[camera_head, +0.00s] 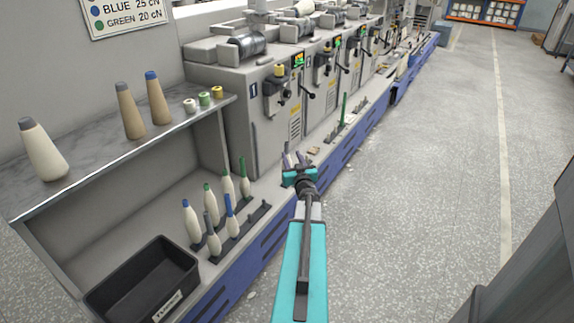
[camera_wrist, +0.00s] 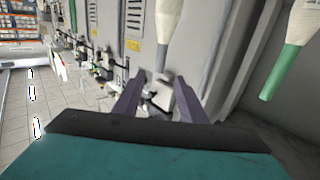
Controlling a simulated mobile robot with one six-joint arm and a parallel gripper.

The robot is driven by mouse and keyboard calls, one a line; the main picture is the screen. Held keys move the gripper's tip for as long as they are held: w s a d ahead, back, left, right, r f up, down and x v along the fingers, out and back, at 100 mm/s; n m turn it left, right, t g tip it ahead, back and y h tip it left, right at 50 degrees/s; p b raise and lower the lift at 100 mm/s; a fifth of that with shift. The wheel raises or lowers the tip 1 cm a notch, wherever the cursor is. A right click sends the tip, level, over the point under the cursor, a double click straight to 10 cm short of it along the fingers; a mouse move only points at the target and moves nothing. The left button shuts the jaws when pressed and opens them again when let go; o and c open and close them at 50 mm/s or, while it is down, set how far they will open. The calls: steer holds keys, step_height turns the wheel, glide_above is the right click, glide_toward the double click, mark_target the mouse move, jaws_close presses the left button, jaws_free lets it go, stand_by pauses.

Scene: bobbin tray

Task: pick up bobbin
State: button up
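In the head view, several cream bobbins with blue, green or grey tips, such as a blue-tipped bobbin (camera_head: 191,222), stand upright on dark peg rails beneath the shelf. My gripper (camera_head: 295,156) is right of them, out in front of the grey machines and apart from them. In the wrist view, my gripper (camera_wrist: 158,84) has its two purple-grey fingers spread apart. A cream bobbin (camera_wrist: 169,28) shows at the top, beyond the fingers, its narrow end toward the gap. A green-tipped bobbin (camera_wrist: 295,48) is at the upper right. I cannot tell whether the nearer bobbin reaches between the fingers.
A black tray (camera_head: 98,300) sits left of the pegs. Large cones, such as a cream cone (camera_head: 46,156), and small spools (camera_head: 204,99) stand on the grey shelf (camera_head: 90,163). Grey machines (camera_head: 262,130) line the back. The speckled floor (camera_head: 430,200) on the right is clear.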

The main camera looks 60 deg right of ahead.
mark_target(288, 154)
steer(key=shift+d, duration=0.1)
steer(key=shift+b+x, duration=0.4)
steer(key=shift+x, duration=3.85)
steer(key=shift+d+f, duration=0.1)
steer(key=shift+f, duration=0.05)
steer(key=shift+b+x, duration=0.6)
steer(key=shift+x, duration=1.95)
jaws_close()
